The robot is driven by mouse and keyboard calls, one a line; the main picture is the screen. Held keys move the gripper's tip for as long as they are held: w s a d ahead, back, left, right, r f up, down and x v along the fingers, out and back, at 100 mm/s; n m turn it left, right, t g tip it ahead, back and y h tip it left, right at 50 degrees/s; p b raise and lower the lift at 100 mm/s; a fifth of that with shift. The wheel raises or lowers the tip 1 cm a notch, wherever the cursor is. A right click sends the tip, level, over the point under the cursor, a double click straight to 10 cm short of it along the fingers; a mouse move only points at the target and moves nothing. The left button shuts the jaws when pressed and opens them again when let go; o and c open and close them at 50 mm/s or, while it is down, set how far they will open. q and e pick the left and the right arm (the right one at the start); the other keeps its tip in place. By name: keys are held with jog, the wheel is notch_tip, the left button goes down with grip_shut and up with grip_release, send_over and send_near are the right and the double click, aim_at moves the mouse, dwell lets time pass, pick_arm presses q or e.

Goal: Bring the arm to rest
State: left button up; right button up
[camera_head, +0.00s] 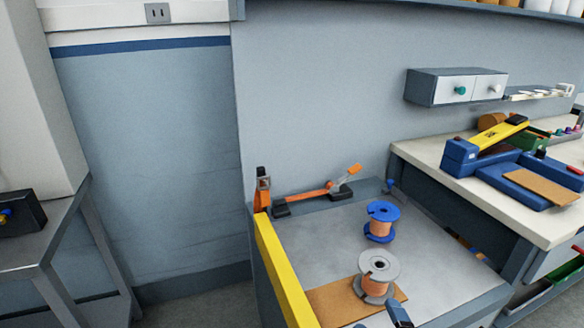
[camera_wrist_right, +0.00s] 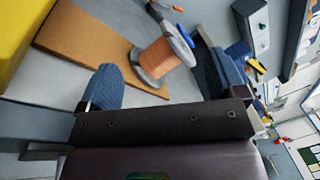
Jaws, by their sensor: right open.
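My right gripper (camera_wrist_right: 160,64) is open, with its two blue fingers spread apart in the right wrist view. In the head view only a small blue part of it (camera_head: 400,314) shows at the bottom edge. A grey spool wound with copper wire (camera_head: 376,285) stands upright on the bench, just beyond the gripper. In the wrist view the copper winding (camera_wrist_right: 160,59) appears between the fingers, with no clear contact. A blue spool with copper wire (camera_head: 381,229) stands behind it. An orange arm (camera_head: 308,196) lies along the bench's back edge. My left gripper is not in view.
A brown board (camera_head: 335,301) lies beside the grey spool. A yellow bar (camera_head: 281,269) edges the bench on the left. A white side table (camera_head: 425,166) at right bears a blue and yellow device (camera_head: 462,156). Bare bench surface (camera_head: 325,245) lies left of the spools.

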jog(key=n, duration=0.3)
jog(key=shift+s+a+r+n+y, duration=0.15)
jog(key=shift+s+a+n+y, duration=0.05)
jog(key=shift+s+n+y, duration=0.2)
pick_arm(q)
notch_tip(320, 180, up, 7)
jog(key=p, duration=0.8)
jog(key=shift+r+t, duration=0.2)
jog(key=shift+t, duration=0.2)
pick_arm(e)
jog(key=s+d+f+n+g+h, duration=0.1)
jog(key=s+d+f+n+g, duration=0.1)
jog(key=s+n, duration=0.4)
jog(key=s+d+f+n+g+h, duration=0.1)
jog(key=s+d+n, duration=0.4)
jog(key=s, duration=0.5)
jog(key=s+d+f+n+g+h, duration=0.2)
jog(key=s+d+f+n+g, duration=0.1)
jog(key=s+n, duration=0.5)
jog(key=shift+d+f+n+g, duration=0.25)
jog(key=shift+d+g, duration=0.25)
jog(key=shift+g, duration=0.5)
